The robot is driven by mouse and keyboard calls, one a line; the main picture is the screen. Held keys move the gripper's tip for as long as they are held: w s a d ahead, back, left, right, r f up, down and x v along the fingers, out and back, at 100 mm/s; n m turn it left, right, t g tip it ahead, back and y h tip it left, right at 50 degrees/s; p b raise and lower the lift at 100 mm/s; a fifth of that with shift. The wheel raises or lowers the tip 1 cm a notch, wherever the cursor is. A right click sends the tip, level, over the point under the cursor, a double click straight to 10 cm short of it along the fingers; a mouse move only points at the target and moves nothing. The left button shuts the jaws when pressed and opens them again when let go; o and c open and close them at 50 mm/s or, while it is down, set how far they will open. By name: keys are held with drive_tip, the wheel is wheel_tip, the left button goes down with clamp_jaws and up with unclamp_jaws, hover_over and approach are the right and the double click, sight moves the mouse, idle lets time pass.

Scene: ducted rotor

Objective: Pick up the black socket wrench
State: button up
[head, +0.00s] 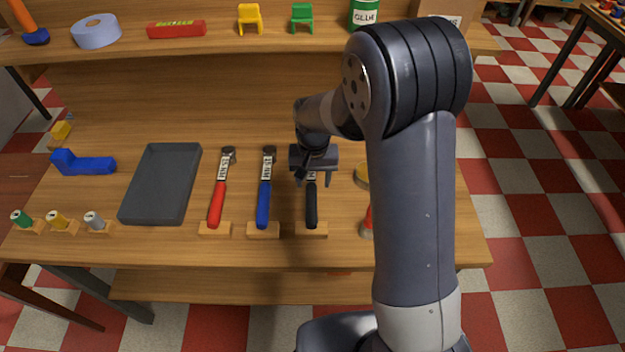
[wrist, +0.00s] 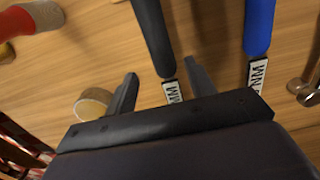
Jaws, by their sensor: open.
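The black socket wrench (head: 312,206) lies on the wooden workbench, its handle end at a small wooden block (head: 311,229). Its upper part and head are hidden behind my gripper in the head view. In the wrist view its black handle (wrist: 153,35) and white label (wrist: 172,92) show, with the label between my fingers. My gripper (head: 314,180) is open and empty over the upper part of the wrench; its two fingers also show in the wrist view (wrist: 160,92). I cannot tell the exact height of the fingers above the wrench.
A blue wrench (head: 264,205) and a red wrench (head: 217,204) lie to the left on similar blocks. A yellow roll (head: 361,176) and a red-handled brush (head: 367,222) are to the right, partly behind my arm. A grey tray (head: 160,184) lies further left. A shelf (head: 215,42) runs behind.

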sight(311, 190)
drive_tip(key=f, duration=0.1)
drive_tip(key=f+p, duration=0.1)
drive_tip(key=f, duration=0.2)
drive_tip(key=shift+s+a, duration=0.25)
drive_tip(key=shift+s, duration=0.1)
drive_tip(key=shift+f, duration=0.55)
drive_tip(key=shift+c, duration=0.3)
clamp_jaws()
